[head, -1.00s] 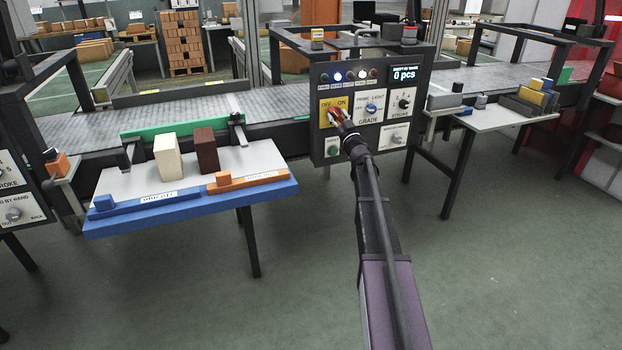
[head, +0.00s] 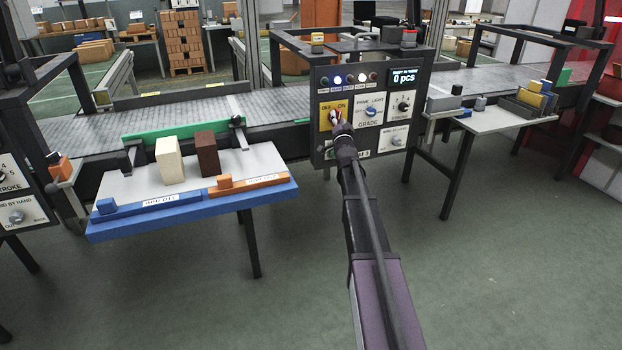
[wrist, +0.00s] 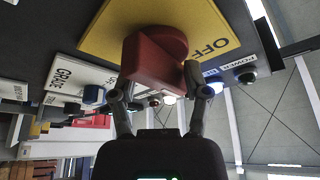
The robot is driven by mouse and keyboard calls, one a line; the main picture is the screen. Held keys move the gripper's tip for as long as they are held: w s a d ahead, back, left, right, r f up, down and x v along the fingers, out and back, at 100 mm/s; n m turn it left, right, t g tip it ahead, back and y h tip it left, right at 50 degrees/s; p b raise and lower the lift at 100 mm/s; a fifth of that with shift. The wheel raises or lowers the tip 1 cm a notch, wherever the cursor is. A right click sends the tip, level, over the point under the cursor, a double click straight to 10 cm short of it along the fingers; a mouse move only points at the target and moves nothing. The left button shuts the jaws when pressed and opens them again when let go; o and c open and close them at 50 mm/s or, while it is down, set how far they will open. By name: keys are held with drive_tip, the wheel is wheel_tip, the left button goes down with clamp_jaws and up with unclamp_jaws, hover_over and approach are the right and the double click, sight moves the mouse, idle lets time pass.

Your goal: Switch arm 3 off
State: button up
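The red switch knob (wrist: 152,55) sits on a yellow plate (wrist: 97,35) marked OFF and ON. The plate (head: 325,107) also shows in the head view, on the dark control panel (head: 316,80). My gripper (wrist: 155,85) is at the knob, one finger on each side, and the fingers appear to touch it. In the head view my gripper (head: 340,130) reaches the panel from below and partly covers the knob, so the knob's exact angle is unclear there. A white lamp (head: 337,77) and a blue lamp (head: 350,77) are lit above the plate.
The panel also carries a blue GRADE knob (head: 371,111), a black STROKE knob (head: 403,105) and a grey knob (head: 396,141). A display (head: 403,75) reads 0 pcs. A blue-edged table (head: 190,216) with blocks stands left; another table (head: 487,122) stands right.

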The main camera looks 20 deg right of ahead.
drive_tip(key=shift+m, duration=0.4)
drive_tip(key=b+v, duration=0.4)
drive_tip(key=v, duration=1)
drive_tip(key=s+a+n+g+y+p, duration=0.3)
drive_tip(key=s+a+n+g+p, duration=0.4)
drive_tip(key=s+a+g+p, duration=0.6)
drive_tip(key=shift+a+f+g+y+p, duration=0.3)
drive_tip(key=shift+a+p, duration=1.15)
drive_tip(key=shift+p, duration=1.7)
